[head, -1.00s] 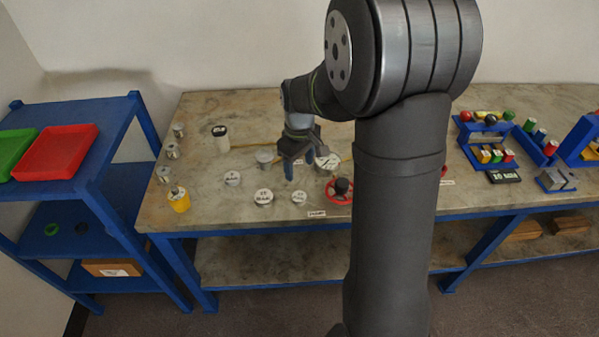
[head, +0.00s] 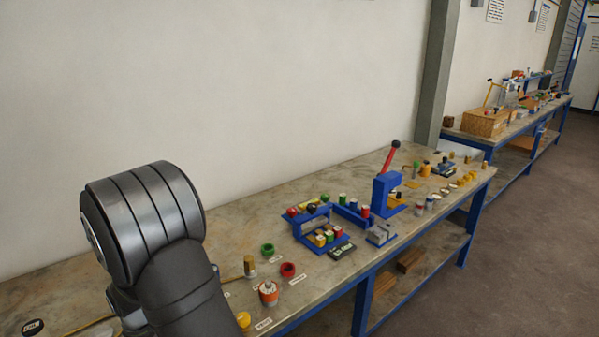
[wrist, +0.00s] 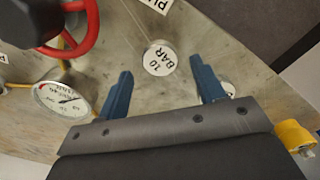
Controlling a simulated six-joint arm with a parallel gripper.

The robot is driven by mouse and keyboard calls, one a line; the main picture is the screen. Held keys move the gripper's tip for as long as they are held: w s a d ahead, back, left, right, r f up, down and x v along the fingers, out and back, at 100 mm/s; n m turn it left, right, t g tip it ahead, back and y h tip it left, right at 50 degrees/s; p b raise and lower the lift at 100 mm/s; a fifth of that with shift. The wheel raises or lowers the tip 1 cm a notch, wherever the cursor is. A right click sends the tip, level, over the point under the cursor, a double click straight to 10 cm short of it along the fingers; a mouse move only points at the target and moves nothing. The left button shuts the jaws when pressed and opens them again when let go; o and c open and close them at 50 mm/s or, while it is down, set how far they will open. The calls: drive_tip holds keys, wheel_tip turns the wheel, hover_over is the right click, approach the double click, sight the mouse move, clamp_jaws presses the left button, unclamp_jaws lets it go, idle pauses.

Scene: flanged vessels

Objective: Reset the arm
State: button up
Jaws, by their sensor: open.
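My gripper (wrist: 162,90) shows in the wrist view, its two blue fingers spread apart with nothing held between them. Beyond the fingertips, a round white-topped piece marked "10 BAR" (wrist: 160,58) stands on the bench, apart from the fingers. A second pale round piece (wrist: 213,92) is partly hidden behind the right finger. In the head view my gripper is not visible; only the upper part of my arm shows at the lower left.
A pressure gauge (wrist: 62,99) and a red handwheel (wrist: 84,28) lie left in the wrist view; a yellow piece (wrist: 294,136) is at right. In the head view the workbench (head: 240,205) holds a blue rack (head: 312,238) and a blue press with a red lever (head: 391,157).

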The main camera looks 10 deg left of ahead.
wheel_tip(320, 180, down, 3)
drive_tip(key=shift+r, duration=1.75)
drive_tip(key=shift+f, duration=0.15)
